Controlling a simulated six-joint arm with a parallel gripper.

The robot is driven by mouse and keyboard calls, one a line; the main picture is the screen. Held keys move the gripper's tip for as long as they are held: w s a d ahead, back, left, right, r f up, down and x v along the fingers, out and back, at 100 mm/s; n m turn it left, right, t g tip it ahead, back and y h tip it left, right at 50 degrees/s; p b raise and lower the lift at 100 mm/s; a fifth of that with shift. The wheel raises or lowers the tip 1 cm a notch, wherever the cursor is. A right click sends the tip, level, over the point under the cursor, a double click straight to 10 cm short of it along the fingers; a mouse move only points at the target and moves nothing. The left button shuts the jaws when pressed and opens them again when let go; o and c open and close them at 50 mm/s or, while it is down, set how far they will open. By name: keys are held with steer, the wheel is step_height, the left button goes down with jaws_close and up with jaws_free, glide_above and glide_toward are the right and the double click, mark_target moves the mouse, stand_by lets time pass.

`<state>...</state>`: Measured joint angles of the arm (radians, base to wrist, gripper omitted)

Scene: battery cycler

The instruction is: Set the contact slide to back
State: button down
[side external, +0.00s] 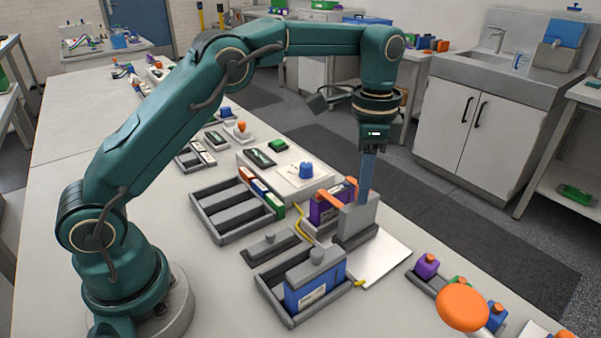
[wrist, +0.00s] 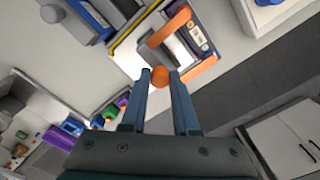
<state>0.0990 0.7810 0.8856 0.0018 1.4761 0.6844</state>
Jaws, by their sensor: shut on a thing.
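The contact slide looks like an orange fork-shaped piece (side external: 328,203) reaching over a purple cell (side external: 325,212) in a grey cradle. In the wrist view the orange piece (wrist: 206,62) spans the cell, and its round orange knob (wrist: 159,77) sits between my fingertips. My gripper (side external: 365,198) points down beside an upright grey block (side external: 359,218); it also shows in the wrist view (wrist: 159,80), shut on the knob. In the side view the knob and fingertips are hidden by the block.
A blue cell (side external: 314,286) stands in a grey tray at the front. An empty slotted tray (side external: 232,211) and a white board with a blue knob (side external: 304,171) lie behind. A large orange disc (side external: 462,307) stands front right.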

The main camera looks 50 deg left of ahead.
steer(key=shift+d, duration=2.75)
steer(key=c, duration=0.7)
jaws_free()
steer(key=shift+o, duration=0.2)
steer(key=shift+a, duration=0.1)
